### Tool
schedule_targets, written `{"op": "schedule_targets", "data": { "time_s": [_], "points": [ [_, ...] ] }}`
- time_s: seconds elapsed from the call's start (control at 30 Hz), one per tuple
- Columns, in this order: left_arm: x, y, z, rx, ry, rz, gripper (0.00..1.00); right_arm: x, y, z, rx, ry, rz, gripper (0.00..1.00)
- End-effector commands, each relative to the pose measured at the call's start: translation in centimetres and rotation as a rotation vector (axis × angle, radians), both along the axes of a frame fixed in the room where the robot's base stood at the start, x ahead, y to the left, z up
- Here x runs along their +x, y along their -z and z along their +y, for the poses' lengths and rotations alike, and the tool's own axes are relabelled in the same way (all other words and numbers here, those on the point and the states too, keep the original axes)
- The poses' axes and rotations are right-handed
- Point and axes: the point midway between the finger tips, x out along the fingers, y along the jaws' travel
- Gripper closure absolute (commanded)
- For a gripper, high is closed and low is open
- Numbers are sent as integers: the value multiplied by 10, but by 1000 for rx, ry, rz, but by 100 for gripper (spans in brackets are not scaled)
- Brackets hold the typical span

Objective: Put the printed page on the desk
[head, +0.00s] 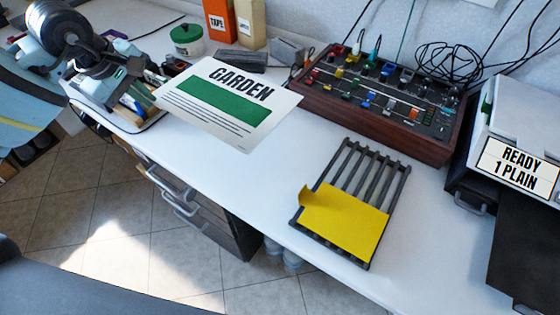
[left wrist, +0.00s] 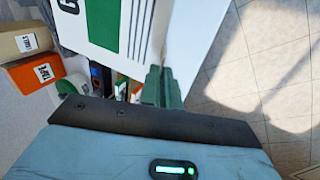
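The printed page (head: 232,103) is white with the word GARDEN, a green block and lines of small print. My left gripper (head: 152,80) is at its left edge and appears shut on it, with the page stretched out over the desk (head: 275,185). In the left wrist view the page (left wrist: 103,22) runs up from between the fingers (left wrist: 160,86). The page looks raised above the white desk top; the exact gap cannot be told. My right gripper is not in view.
A dark slatted rack (head: 372,165) holds a yellow sheet (head: 343,222). A mixer (head: 380,100) stands behind it, and a printer (head: 520,140) reading READY 1 PLAIN at right. Boxes (head: 219,20) and a green-lidded tub (head: 187,40) stand at the back. Bare desk lies between page and rack.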

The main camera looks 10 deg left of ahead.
Motion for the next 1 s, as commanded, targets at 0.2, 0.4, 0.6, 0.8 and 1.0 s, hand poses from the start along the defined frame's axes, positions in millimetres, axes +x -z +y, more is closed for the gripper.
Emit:
{"op": "schedule_targets", "data": {
  "time_s": [0.2, 0.4, 0.6, 0.8, 1.0],
  "points": [
    [9, 27, -11, -6, -2, 23, 100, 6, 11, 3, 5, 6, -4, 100],
    [10, 26, -11, -5, -3, 22, 100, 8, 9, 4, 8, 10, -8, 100],
    [9, 30, -11, -5, -2, 25, 100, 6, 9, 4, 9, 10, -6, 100],
    [9, 64, -11, -6, -3, 30, 100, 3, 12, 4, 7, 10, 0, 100],
    [9, 87, -11, -5, -3, 26, 100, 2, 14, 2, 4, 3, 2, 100]
  ]
}}
